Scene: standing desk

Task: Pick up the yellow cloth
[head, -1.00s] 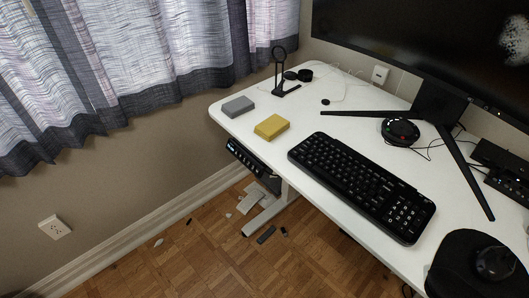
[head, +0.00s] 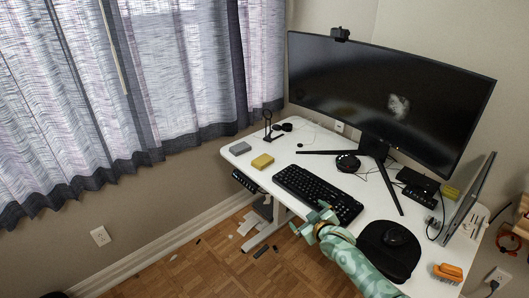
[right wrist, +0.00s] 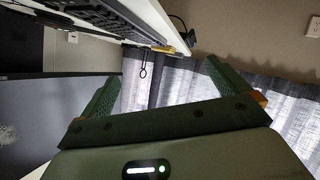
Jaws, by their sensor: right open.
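The yellow cloth (head: 262,161) is a small folded block lying flat on the white desk, near its front left edge, beside a grey folded cloth (head: 240,148). In the right wrist view the yellow cloth (right wrist: 166,49) shows small at the desk edge, beyond the fingers. My right gripper (head: 309,220) is open and empty, by the front edge of the desk near the keyboard, well to the right of and nearer than the yellow cloth. Its two green fingers (right wrist: 162,72) stand wide apart. My left gripper is not in view.
A black stand (head: 268,128) is behind the cloths. A monitor (head: 390,100), mouse pad (head: 378,262), orange brush (head: 448,271) and another yellow item (head: 450,192) are farther right.

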